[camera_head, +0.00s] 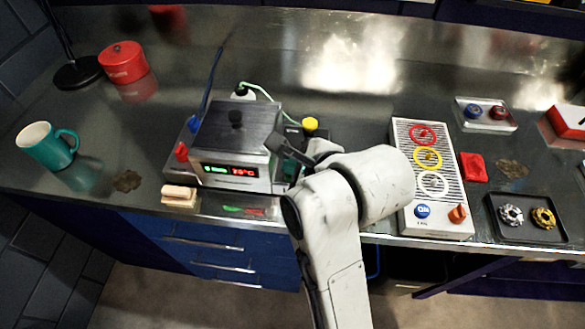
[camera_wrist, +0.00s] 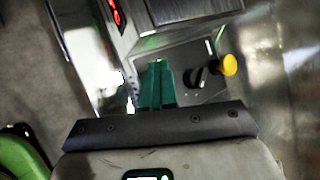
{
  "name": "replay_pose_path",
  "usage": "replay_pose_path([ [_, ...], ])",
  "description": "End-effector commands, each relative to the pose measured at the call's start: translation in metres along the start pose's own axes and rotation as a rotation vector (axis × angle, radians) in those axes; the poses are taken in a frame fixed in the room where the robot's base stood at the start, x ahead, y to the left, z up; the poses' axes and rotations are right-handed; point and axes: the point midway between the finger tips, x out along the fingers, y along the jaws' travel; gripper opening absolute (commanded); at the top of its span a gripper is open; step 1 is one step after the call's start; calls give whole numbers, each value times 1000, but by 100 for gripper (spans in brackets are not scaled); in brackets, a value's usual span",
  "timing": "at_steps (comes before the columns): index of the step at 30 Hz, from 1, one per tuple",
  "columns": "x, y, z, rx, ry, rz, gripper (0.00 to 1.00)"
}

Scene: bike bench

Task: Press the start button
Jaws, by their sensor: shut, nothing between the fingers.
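A steel-fronted machine (camera_head: 225,150) with a dark lid and a display lit green and red stands left of my arm. Its dark side panel (camera_wrist: 180,62) carries a black knob (camera_wrist: 197,78) and a yellow knob (camera_wrist: 229,65), which also shows in the head view (camera_head: 310,124). My gripper (camera_wrist: 157,68) is shut and empty, its green fingers over that panel; I cannot tell if they touch it. In the head view my gripper (camera_head: 288,150) is beside the machine's right side. No button reads as start; the fingers hide part of the panel.
A grey box (camera_head: 445,190) with coloured rings, a blue button (camera_head: 422,211) and an orange knob (camera_head: 457,213) lies right of my arm. Red and blue knobs (camera_head: 181,151) sit left of the machine. A teal mug (camera_head: 45,145) and red tin (camera_head: 123,62) stand further left.

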Motion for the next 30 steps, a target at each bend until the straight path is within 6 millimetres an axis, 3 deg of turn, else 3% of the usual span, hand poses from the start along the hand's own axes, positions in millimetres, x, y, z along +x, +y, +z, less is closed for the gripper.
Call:
replay_pose_path([
  [30, 8, 7, -7, 0, 6, 9, 0],
])
